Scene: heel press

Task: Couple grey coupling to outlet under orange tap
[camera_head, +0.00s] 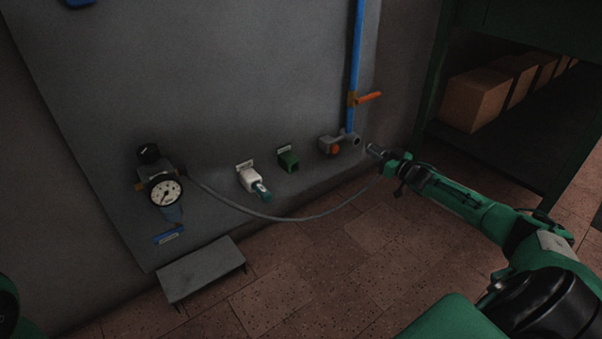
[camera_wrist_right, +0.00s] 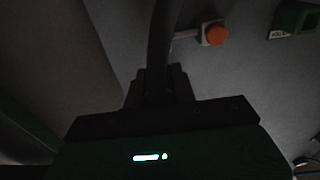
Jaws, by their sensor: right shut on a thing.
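The orange tap (camera_head: 368,97) sits on a blue vertical pipe (camera_head: 354,60) on the grey wall panel. Below it is the outlet (camera_head: 354,140), a grey fitting with an orange button (camera_head: 334,149) at its left. The button also shows in the right wrist view (camera_wrist_right: 215,35). My right gripper (camera_head: 388,160) is shut on the grey coupling (camera_head: 374,150), just right of and slightly below the outlet, with a gap between them in the head view. A grey hose (camera_head: 290,219) runs from the coupling to the gauge unit. In the right wrist view the dark hose (camera_wrist_right: 160,50) rises between the fingers.
A pressure gauge (camera_head: 165,192) is on the panel at left. A white holder (camera_head: 247,178) with a teal piece and a green block (camera_head: 288,161) sit between it and the outlet. A grey step (camera_head: 200,270) stands below. A green shelf with boxes (camera_head: 478,97) is at right.

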